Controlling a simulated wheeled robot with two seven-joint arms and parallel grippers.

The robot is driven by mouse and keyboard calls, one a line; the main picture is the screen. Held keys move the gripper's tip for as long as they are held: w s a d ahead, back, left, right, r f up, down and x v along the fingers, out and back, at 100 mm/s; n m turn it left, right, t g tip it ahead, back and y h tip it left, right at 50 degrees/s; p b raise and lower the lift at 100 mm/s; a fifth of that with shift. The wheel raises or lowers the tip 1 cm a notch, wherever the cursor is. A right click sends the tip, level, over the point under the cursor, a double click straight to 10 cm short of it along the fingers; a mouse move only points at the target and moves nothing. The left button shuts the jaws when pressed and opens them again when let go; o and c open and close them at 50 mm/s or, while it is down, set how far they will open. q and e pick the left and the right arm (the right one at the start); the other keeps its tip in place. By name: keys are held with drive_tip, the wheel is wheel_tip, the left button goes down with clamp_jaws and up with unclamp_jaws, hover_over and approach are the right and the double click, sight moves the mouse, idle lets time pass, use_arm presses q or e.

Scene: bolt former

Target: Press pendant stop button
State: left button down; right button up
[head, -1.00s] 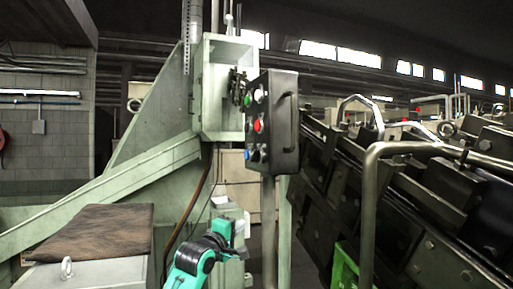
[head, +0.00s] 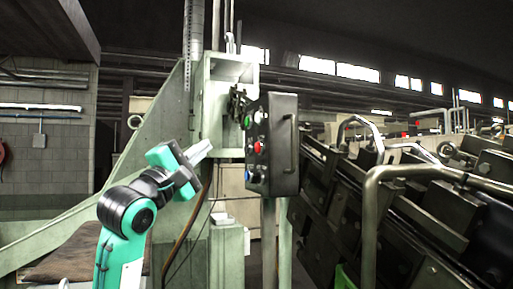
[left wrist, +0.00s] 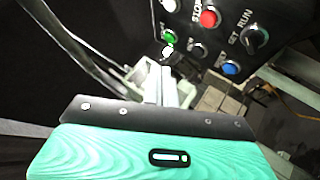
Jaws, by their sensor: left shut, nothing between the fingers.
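The dark control pendant (head: 284,150) hangs on a post in the middle of the head view. Its red button (head: 258,147) is on the face turned to the left. In the left wrist view the red button (left wrist: 208,18) has a STOP label beside it, at the top of the panel. My left gripper (head: 206,149) is shut and empty, left of the pendant at about the red button's height, with a visible gap. Its closed fingers (left wrist: 167,62) show in the left wrist view, below and left of the red button. My right gripper is not in view.
The panel also has a green button (left wrist: 170,39), a black button (left wrist: 199,50), a blue button (left wrist: 231,68) and a black selector knob (left wrist: 255,38). A pale green machine frame (head: 165,120) stands behind my arm. Metal rails and dark machinery (head: 400,210) fill the right.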

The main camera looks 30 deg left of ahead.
use_arm(q)
drive_tip(key=shift+w, duration=0.1)
drive_tip(key=w+d+p, duration=0.1)
drive_tip(key=w+d, duration=0.4)
drive_tip(key=w, duration=0.1)
drive_tip(key=shift+w+d+p, duration=0.3)
drive_tip(key=shift+d+p, duration=0.1)
idle(2.1)
drive_tip(key=shift+w+d, duration=0.25)
drive_tip(key=shift+w, duration=0.05)
drive_tip(key=shift+w+d, duration=0.25)
drive_tip(key=shift+w, duration=0.05)
idle(0.8)
drive_tip(key=shift+s+a, duration=0.55)
drive_tip(key=shift+s, duration=0.05)
idle(0.4)
drive_tip(key=shift+s+a, duration=1.6)
drive_tip(key=shift+s, duration=0.3)
